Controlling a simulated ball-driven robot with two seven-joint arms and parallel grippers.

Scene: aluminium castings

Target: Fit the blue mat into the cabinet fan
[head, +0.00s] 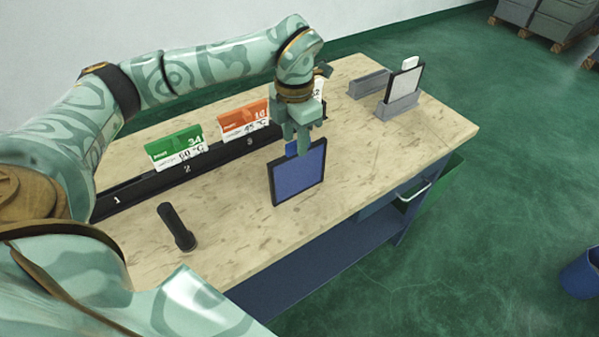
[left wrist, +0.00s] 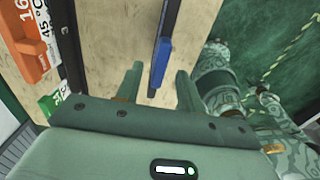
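The blue mat (head: 299,176), a flat square panel in a dark frame with a blue tab on top, stands upright near the front edge of the workbench. In the left wrist view its blue tab (left wrist: 160,62) shows between the two fingers, with gaps on both sides. My left gripper (head: 302,146) points down just above the mat, fingers apart; it also shows in the left wrist view (left wrist: 158,86). Two grey slotted holders are at the back right: one empty (head: 369,83), one (head: 397,107) with a white panel (head: 405,84) in it. I cannot tell which is the cabinet fan.
A black rail with numbered places (head: 140,190) runs along the left, carrying a green card (head: 174,146) and an orange card (head: 244,119). The bench (head: 345,150) is clear between mat and holders.

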